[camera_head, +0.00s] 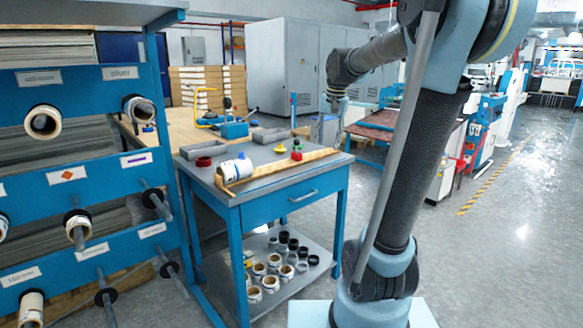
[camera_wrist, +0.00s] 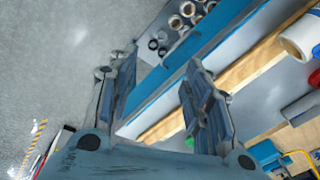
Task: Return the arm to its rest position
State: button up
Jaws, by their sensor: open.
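My arm (camera_head: 412,150) rises from its base at the right of the head view, bends at the top and reaches back to the left. Its wrist end (camera_head: 342,72) hangs in the air beyond the right side of the blue workbench (camera_head: 292,205). In the wrist view my gripper (camera_wrist: 162,68) is open, its two fingers apart with nothing between them. The bench's blue edge and a wooden board (camera_wrist: 238,78) lie beyond the fingers. A white roll (camera_wrist: 300,36) is at that view's upper right, apart from the fingers.
The bench top holds a white roll (camera_head: 236,170), a wooden board (camera_head: 285,165), a red ring (camera_head: 204,161) and grey trays. Several rolls stand on its lower shelf (camera_head: 265,280). A blue roll rack (camera_head: 90,160) fills the left. Open floor (camera_head: 510,250) lies right.

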jog(key=s+d+f+n, duration=0.2)
jog(key=s+d+f, duration=0.1)
jog(key=s+f, duration=0.8)
jog(key=s+d+f+n+h, duration=0.1)
jog(key=s+d+f+n, duration=0.1)
jog(key=s+f, duration=0.9)
jog(key=s+d, duration=0.1)
jog(key=s, duration=0.4)
jog(key=shift+s+f, duration=0.2)
jog(key=shift+f, duration=0.2)
jog(key=shift+w+f, duration=0.2)
jog(key=shift+w, duration=0.2)
